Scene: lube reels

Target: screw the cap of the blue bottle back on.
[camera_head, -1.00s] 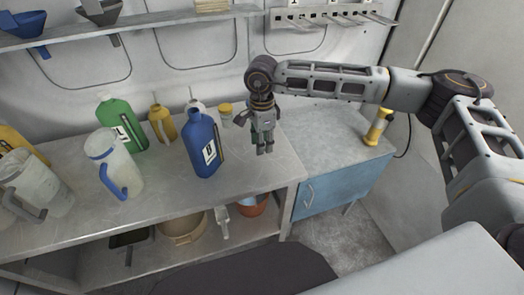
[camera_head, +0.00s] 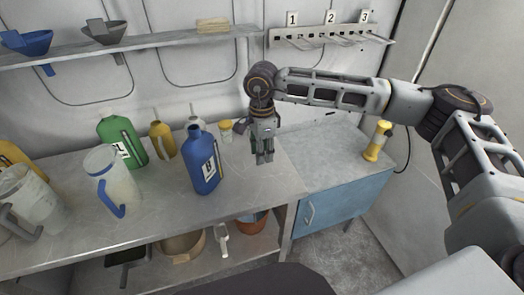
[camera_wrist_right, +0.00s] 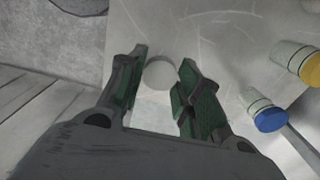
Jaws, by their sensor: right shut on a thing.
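The blue bottle (camera_head: 203,165) stands upright on the metal bench, with its label facing forward and no cap visible on its neck. My right gripper (camera_head: 264,159) points down over the bench, to the right of the bottle and apart from it. In the right wrist view, a pale grey round cap (camera_wrist_right: 160,75) sits between the two fingertips of my right gripper (camera_wrist_right: 163,82), which is shut on it. The cap is too small to make out in the head view. My left gripper is not in view.
A green bottle (camera_head: 122,143), a yellow oil can (camera_head: 162,141) and a clear jug (camera_head: 112,180) stand left of the blue bottle. A yellow-lidded jar (camera_head: 226,131) stands behind, near my gripper. A yellow lamp-like object (camera_head: 376,142) stands on the blue cabinet (camera_head: 345,205). The bench front is clear.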

